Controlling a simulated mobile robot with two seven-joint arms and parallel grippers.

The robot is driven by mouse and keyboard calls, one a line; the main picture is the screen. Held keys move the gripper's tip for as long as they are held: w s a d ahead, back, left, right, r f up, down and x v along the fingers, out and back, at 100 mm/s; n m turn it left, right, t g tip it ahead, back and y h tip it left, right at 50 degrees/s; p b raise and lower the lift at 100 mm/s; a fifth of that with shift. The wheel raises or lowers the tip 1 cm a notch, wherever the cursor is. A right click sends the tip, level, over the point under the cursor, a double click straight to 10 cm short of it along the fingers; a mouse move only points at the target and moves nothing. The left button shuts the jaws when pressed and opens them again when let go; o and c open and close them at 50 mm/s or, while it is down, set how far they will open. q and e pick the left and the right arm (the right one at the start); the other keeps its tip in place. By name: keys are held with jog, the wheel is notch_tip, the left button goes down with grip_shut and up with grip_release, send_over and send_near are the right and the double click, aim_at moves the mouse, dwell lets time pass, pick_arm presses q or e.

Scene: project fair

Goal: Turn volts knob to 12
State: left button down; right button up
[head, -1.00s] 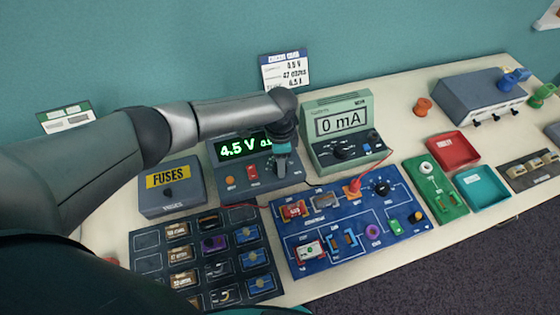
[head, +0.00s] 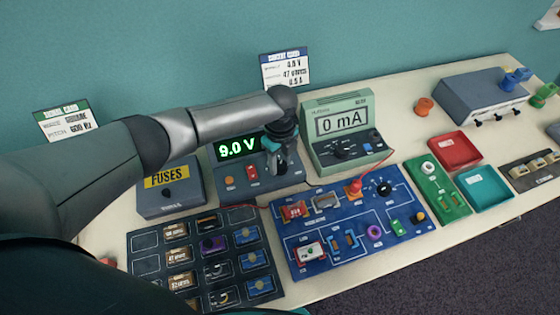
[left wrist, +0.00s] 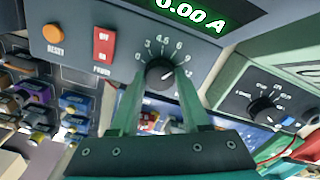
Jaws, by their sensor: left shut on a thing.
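The grey power supply (head: 232,174) stands at the back of the table, its green display (head: 238,148) reading 9.0 V. My left gripper (head: 280,165) reaches down to the right part of its front panel and hides the volts knob in the head view. In the left wrist view, the black knob (left wrist: 160,73) sits between the fingertips of my left gripper (left wrist: 161,78), inside a scale with marks such as 3, 4.5, 6 and 9. The fingers are shut on the knob and cover part of the scale. My right gripper is not in view.
The supply's orange reset button (left wrist: 53,33) and red power switch (left wrist: 103,43) are left of the knob. A green meter (head: 342,135) reading 0 mA stands close at right, the fuses box (head: 170,190) at left. A blue circuit board (head: 345,228) lies in front.

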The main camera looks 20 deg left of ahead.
aim_at(280, 165)
pick_arm(q)
jog(key=m, duration=0.4)
jog(key=shift+b, duration=0.35)
jog(key=shift+m, duration=1.9)
jog(key=shift+b, duration=0.3)
jog(key=shift+c, duration=1.9)
grip_release()
jog(key=shift+r, duration=0.1)
notch_tip(280, 165, up, 15)
